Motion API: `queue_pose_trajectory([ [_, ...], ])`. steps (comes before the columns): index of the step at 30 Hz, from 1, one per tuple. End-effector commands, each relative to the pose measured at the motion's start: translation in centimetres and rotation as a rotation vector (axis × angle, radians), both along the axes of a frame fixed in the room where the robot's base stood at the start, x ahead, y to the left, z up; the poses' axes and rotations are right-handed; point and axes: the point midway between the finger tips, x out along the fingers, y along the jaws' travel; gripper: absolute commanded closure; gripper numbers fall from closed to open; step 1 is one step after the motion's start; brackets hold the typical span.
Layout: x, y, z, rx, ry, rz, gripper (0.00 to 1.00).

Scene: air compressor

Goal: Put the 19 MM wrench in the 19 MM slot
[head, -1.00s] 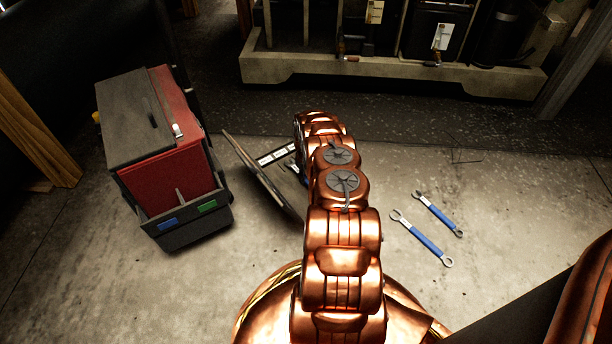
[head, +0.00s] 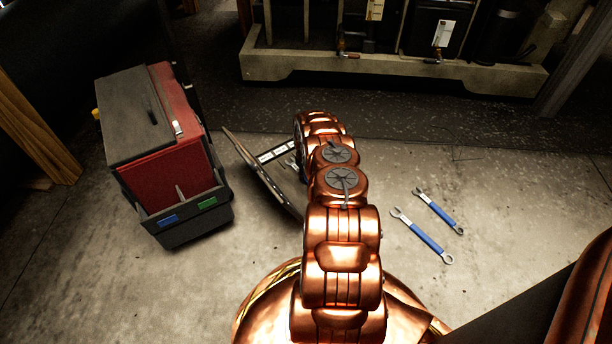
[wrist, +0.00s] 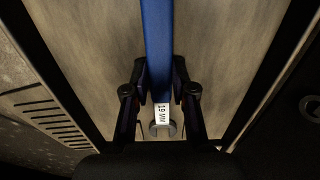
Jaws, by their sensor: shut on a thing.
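In the wrist view, the 19 MM wrench (wrist: 158,40) has a blue handle, a white "19 MM" label and a grey metal end nearest the camera. My gripper (wrist: 161,75) is shut on it, one finger on each side of the handle. The wrench's far end runs out of the top of the picture. In the head view, my copper arm hides my gripper. A dark tilted holder panel (head: 262,178) with a strip of white labels (head: 277,152) stands left of the arm. The labels are too small to read, and I cannot tell which is the 19 MM slot.
Two blue-handled wrenches (head: 422,236) (head: 438,211) lie on the floor to the right of my arm. A red and dark grey toolbox (head: 165,160) stands at the left. The compressor frame (head: 390,75) runs along the back. The floor around the wrenches is clear.

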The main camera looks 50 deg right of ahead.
Motion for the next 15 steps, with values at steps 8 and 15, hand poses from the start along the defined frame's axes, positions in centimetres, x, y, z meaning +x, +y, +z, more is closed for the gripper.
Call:
queue_pose_trajectory([
  [8,0.03,-0.04,0.03,-0.001,-0.001,0.000,0.49],
  [15,0.02,-0.05,0.03,-0.001,-0.001,0.000,0.45],
])
